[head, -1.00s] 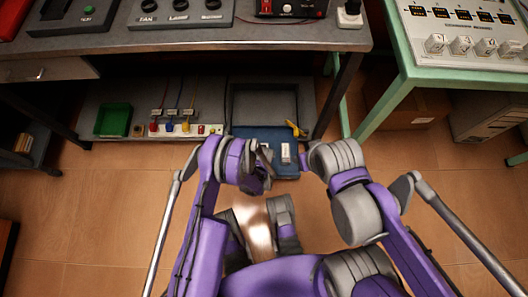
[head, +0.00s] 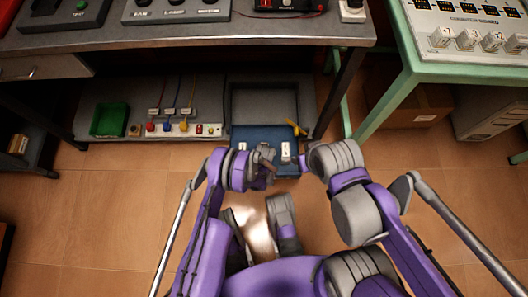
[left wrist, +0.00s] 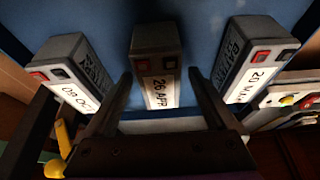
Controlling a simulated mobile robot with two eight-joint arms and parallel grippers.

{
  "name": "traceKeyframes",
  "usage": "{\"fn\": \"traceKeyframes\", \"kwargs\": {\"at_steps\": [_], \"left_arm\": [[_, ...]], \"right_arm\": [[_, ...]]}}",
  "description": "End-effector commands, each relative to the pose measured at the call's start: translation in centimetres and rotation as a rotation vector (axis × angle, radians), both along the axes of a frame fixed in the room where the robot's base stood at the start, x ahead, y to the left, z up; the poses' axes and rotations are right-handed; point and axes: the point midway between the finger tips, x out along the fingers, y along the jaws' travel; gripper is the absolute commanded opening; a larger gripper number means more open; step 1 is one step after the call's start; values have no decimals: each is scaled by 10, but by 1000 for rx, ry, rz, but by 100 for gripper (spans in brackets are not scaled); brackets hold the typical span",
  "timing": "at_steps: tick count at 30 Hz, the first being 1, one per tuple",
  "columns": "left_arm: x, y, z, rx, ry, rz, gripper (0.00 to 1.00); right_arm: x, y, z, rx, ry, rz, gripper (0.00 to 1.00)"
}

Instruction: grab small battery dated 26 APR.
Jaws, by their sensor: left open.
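The battery labelled 26 APR (left wrist: 157,65) stands in the middle of the left wrist view, a grey block with a white label and red and black terminals. My left gripper (left wrist: 160,85) is open, with one finger on each side of this battery in that view; contact cannot be told. A battery reading 09 OCT (left wrist: 68,65) is on the left and one reading 20 MAR (left wrist: 250,65) on the right. In the head view my left gripper (head: 266,162) hides the middle battery. My right gripper (head: 299,160) is small and its fingers are unclear.
The batteries are on a blue tray (head: 262,131) on the low shelf. A yellow object (head: 293,127) is at its right edge. A green bin (head: 109,119) and a strip with coloured plugs (head: 180,129) are to the left. The workbench (head: 200,37) overhangs behind.

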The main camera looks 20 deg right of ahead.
Motion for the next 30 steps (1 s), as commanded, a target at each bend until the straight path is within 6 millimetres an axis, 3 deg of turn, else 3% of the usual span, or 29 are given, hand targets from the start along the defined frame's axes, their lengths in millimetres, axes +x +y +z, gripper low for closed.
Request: {"fn": "traceKeyframes", "kwargs": {"at_steps": [25, 26, 30], "left_arm": [[0, 0, -5, 0, 0, 0, 90], [0, 0, -5, 0, 0, 0, 88], [0, 0, -5, 0, 0, 0, 63]], "right_arm": [[1, 0, -6, 0, 0, 0, 45], [1, 0, -6, 0, 0, 0, 45], [1, 0, -6, 0, 0, 0, 45]]}}
